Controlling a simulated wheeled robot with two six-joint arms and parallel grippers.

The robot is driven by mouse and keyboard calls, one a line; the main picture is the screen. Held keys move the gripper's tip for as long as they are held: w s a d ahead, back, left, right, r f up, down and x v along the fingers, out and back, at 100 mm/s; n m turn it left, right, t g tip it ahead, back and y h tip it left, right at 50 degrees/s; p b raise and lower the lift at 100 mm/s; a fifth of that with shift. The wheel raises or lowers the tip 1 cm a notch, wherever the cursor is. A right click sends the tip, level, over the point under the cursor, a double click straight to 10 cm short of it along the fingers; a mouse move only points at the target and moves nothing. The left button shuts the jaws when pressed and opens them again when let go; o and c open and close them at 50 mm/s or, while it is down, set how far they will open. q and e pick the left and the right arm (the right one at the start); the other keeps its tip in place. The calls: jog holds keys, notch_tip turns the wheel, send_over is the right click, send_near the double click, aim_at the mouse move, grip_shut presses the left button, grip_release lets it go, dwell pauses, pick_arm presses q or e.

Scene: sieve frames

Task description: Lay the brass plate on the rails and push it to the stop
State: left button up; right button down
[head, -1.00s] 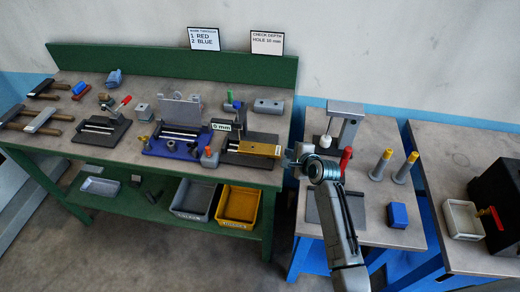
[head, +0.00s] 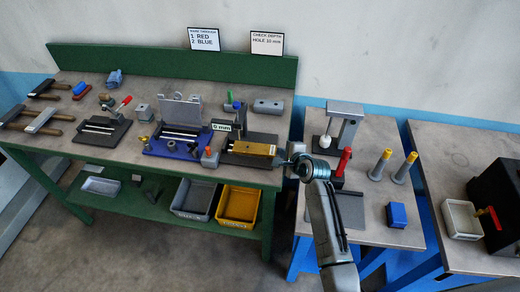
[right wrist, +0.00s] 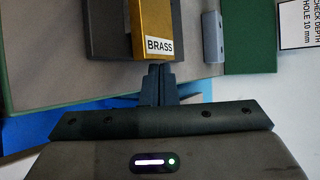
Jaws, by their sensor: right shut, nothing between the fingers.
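The brass plate (head: 250,149) lies flat on the dark fixture (head: 266,138) near the right front of the green bench; the rails beneath it are hidden. A "0 mm" readout (head: 221,127) stands at the plate's left end. In the right wrist view the plate (right wrist: 152,20) shows its "BRASS" label at its near end. My right gripper (head: 286,163) is at the plate's right end, shut and empty. In the right wrist view its closed fingertips (right wrist: 160,69) are right at that end; I cannot tell whether they touch. The stop is not clearly visible. My left gripper is not in view.
A blue fixture (head: 157,149) with a raised grey plate stands left of the dark one. A grey block (head: 268,106) lies behind it. A side table (head: 310,222) holds a press, a blue box and yellow-topped posts. Grey and yellow bins (head: 238,205) sit on the lower shelf.

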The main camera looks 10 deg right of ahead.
jog(key=shift+a, duration=0.25)
jog(key=shift+w+a, duration=0.15)
jog(key=shift+a, duration=0.15)
jog(key=shift+w+a, duration=0.2)
jog(key=shift+a, duration=0.55)
jog(key=shift+d+p, duration=0.1)
jog(key=shift+p, duration=0.25)
jog(key=shift+s+d+p, duration=0.25)
jog(key=shift+d+p, duration=0.3)
jog(key=shift+d, duration=0.25)
jog(key=shift+s+d, duration=0.15)
jog(key=shift+d, duration=0.45)
jog(key=shift+p, duration=0.35)
